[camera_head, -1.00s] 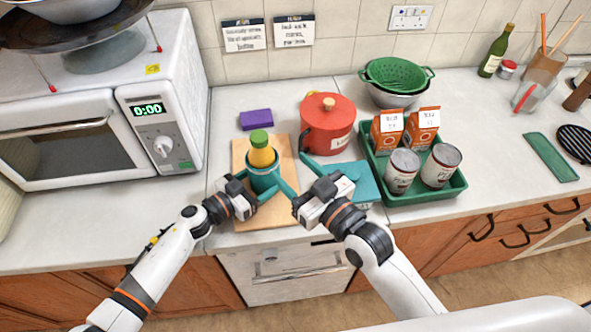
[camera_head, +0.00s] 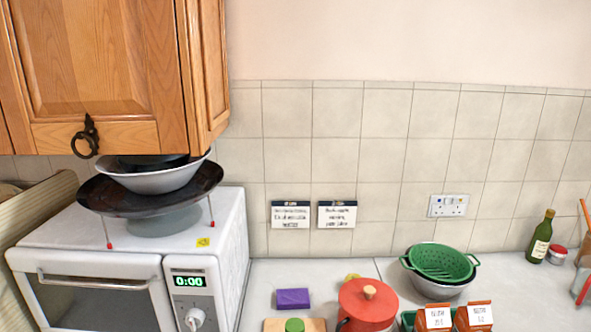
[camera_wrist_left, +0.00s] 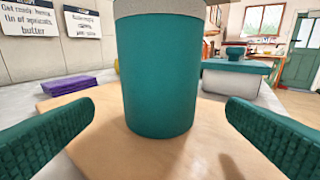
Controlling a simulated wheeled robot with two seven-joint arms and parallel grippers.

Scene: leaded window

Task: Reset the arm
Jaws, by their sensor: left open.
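My left gripper (camera_wrist_left: 160,110) is open in the left wrist view, with one finger on each side of a teal cylindrical cup (camera_wrist_left: 158,70). Gaps show between both fingers and the cup. The cup stands upright on a wooden board (camera_wrist_left: 80,135), and its top runs out of the frame. Neither arm shows in the head view. My right gripper is not in view.
A microwave (camera_head: 95,262) with stacked bowls (camera_head: 150,195) stands left, under a wooden cabinet (camera_head: 95,70). A purple block (camera_head: 292,298), red pot (camera_head: 368,310), green colander (camera_head: 440,262) and orange cartons (camera_head: 437,318) line the counter. A green bottle (camera_head: 540,238) stands far right.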

